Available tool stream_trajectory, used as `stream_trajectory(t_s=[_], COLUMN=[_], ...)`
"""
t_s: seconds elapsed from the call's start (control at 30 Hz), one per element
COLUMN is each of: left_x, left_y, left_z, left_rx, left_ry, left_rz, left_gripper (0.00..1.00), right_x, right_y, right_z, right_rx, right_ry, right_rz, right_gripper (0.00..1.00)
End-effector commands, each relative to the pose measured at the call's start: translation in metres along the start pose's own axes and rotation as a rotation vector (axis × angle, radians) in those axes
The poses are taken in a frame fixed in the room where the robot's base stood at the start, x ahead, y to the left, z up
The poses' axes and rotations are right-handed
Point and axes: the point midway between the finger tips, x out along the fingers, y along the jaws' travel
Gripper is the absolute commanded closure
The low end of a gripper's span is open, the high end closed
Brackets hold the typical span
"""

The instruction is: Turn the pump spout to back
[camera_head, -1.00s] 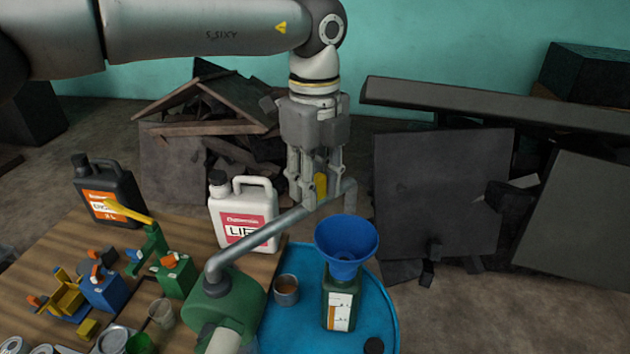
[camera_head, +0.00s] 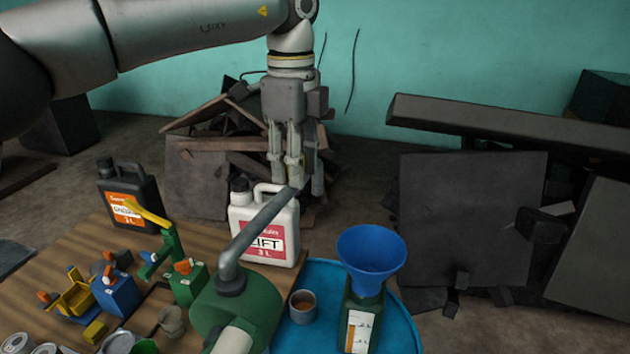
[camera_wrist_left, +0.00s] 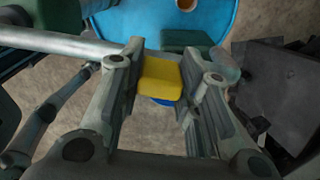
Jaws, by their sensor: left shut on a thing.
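The pump (camera_head: 238,305) is a green body at the bottom of the head view, on the blue drum. Its grey spout (camera_head: 262,222) runs up and slightly right, toward the back. In the left wrist view, a yellow block (camera_wrist_left: 160,80) sits between the fingers, and the grey spout (camera_wrist_left: 60,40) comes in from the left to the left finger. The left gripper is shut on the yellow block by the spout. My right gripper is not in view.
A blue funnel (camera_head: 371,257) stands in a green bottle (camera_head: 360,325) right of the pump. A cup (camera_head: 303,305) is on the blue drum top (camera_head: 400,335). A white jug (camera_head: 266,228) stands close behind the spout. A black jug (camera_head: 130,200) is at left on the wooden table.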

Motion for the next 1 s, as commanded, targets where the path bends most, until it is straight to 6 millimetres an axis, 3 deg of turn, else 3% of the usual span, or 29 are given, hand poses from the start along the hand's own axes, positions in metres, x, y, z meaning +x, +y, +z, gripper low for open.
stream_trajectory(t_s=[0.3,0.83,0.87,1.0], left_x=[0.0,-0.002,-0.002,-0.001], left_y=[0.001,0.002,0.002,0.002], left_z=[0.024,0.03,0.03,0.029], left_rx=[-0.134,-0.163,-0.163,-0.161], left_ry=[0.002,-0.001,-0.001,-0.001], left_rz=[-0.003,-0.004,-0.004,-0.003], left_gripper=[1.0,1.0,0.67,0.48], right_x=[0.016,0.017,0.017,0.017], right_y=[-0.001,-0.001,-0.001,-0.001], right_z=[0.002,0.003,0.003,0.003], right_rx=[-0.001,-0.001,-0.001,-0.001], right_ry=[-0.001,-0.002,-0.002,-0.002], right_rz=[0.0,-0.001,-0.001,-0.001], right_gripper=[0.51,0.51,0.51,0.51])
